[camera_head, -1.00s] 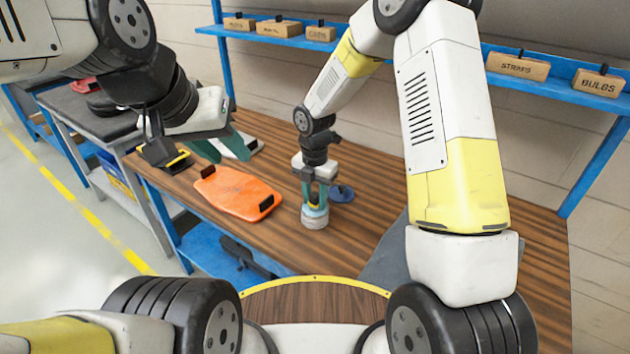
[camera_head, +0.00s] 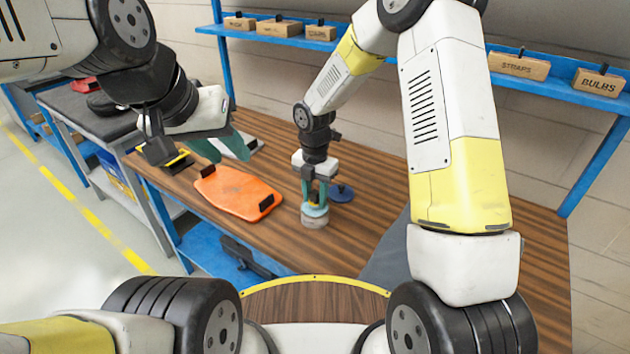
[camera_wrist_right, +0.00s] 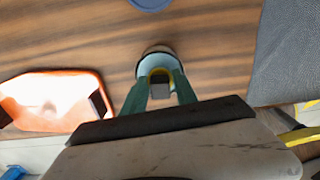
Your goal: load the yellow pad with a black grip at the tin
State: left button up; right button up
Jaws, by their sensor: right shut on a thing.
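A small round tin (camera_head: 314,222) with grey sides stands on the wooden bench. My right gripper (camera_head: 316,200) points down at it, its teal fingers shut. In the right wrist view a dark grip (camera_wrist_right: 160,91) lies between the fingertips, with a yellow arc of the yellow pad (camera_wrist_right: 160,72) beside it. The pale round rim of the tin (camera_wrist_right: 159,50) shows around them. Whether the pad touches the tin is hidden by the fingers. My left gripper (camera_head: 222,147) is over the bench's left part, its teal fingers apart, seemingly empty.
An orange board (camera_head: 238,192) with black grips lies left of the tin. A blue disc (camera_head: 342,193) lies just right of the tin. A grey mat (camera_head: 388,252) covers the bench's near right. Labelled boxes (camera_head: 517,66) stand on the blue shelf behind.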

aim_at(316, 192)
jog(key=shift+r, duration=3.15)
jog(key=shift+d, duration=0.1)
jog(key=shift+d+f+m, duration=0.25)
jog(key=shift+d+m, duration=0.3)
jog(key=shift+m, duration=0.55)
jog(key=d+f+m, duration=0.1)
jog(key=d+m, duration=0.3)
jog(key=m, duration=0.5)
jog(key=s+d+f+m, duration=0.1)
jog(key=d+f+m, duration=0.1)
jog(key=d+m, duration=0.3)
jog(key=s+d+f+m, duration=0.1)
jog(key=d+m, duration=0.4)
jog(key=m, duration=0.8)
jog(key=shift+d+f+m, duration=0.1)
jog(key=shift+f+m, duration=0.3)
jog(key=shift+f, duration=0.15)
